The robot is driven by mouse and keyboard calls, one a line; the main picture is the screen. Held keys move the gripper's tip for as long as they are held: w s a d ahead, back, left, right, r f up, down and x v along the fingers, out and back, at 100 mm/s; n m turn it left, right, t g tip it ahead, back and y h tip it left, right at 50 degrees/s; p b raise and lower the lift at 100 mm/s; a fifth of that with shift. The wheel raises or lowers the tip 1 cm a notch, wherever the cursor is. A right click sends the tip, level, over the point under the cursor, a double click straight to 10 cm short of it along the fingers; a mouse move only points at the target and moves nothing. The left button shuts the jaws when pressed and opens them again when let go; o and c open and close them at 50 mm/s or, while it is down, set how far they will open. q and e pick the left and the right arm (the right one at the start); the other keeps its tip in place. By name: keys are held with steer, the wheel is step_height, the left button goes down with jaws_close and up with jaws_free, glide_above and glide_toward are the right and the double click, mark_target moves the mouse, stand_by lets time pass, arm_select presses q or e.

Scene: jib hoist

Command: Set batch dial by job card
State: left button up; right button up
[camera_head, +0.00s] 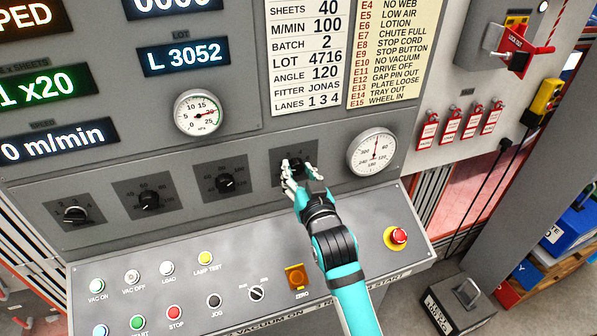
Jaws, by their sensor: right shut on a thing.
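The job card (307,60) is on the grey panel and reads sheets 40, m/min 100, batch 2, lot 4716, angle 120, fitter Jonas, lanes 1 3 4. My right gripper (291,171) is shut on the rightmost black dial (297,161) of the row below the card. Its fingers hide most of that dial and its markings, so I cannot read its setting. Three more black dials sit to its left: one (226,182) next to it, one (149,200) further left and one (75,214) at the far left. My left gripper is not in view.
A round angle gauge (372,152) is close right of the held dial. Below, the sloping console carries several buttons, an orange zero button (296,278) and a red emergency stop (396,237). Red lockout tags (450,127) hang at right.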

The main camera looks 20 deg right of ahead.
steer(key=o, duration=1.1)
steer(key=shift+o, duration=0.2)
steer(key=s, duration=1.2)
steer(key=shift+a+r, duration=0.15)
steer(key=shift+r, duration=0.2)
